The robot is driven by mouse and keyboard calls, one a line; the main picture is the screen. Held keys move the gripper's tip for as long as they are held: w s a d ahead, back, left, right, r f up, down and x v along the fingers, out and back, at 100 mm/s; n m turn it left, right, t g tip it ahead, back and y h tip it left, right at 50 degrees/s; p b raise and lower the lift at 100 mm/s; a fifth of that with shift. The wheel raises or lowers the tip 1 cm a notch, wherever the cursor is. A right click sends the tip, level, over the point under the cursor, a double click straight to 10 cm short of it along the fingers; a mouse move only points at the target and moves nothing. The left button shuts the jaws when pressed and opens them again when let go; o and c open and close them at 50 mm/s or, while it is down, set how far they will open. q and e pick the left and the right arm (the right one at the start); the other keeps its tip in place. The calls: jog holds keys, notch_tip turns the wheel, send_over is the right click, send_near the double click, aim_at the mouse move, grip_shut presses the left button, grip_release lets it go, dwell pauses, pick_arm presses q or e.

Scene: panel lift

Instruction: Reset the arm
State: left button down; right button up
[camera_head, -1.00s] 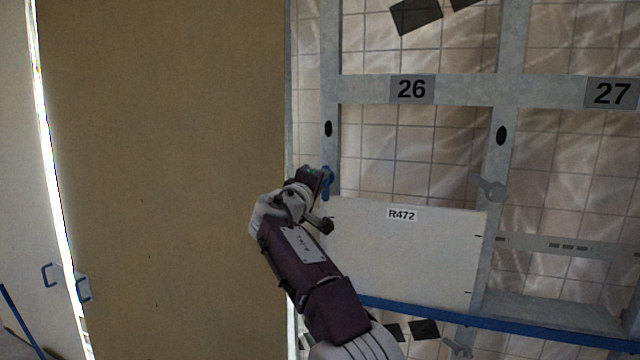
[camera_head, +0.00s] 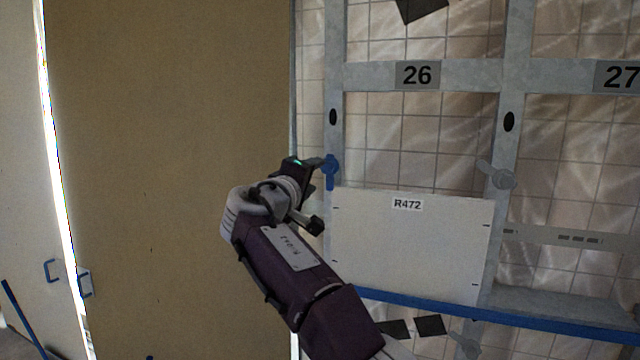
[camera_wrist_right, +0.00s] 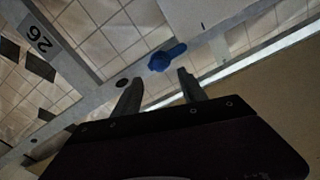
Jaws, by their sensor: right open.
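My right gripper (camera_head: 312,168) is raised at the left post of bay 26, by a blue latch knob (camera_head: 330,171). In the right wrist view the gripper (camera_wrist_right: 160,92) has its two fingers apart, with nothing between them. The blue knob (camera_wrist_right: 166,57) lies just beyond the fingertips there; whether a finger touches it I cannot tell. A white panel labelled R472 (camera_head: 410,245) stands upright in the frame to the right of the gripper. My left gripper does not show.
A grey frame (camera_head: 450,75) carries the numbers 26 and 27. A grey knob (camera_head: 496,174) is on the right post. A blue rail (camera_head: 540,325) runs below the panel. A large tan board (camera_head: 165,180) fills the left. Tiled wall lies behind the frame.

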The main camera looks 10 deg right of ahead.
jog(key=shift+s+a, duration=0.3)
jog(key=shift+s, duration=0.25)
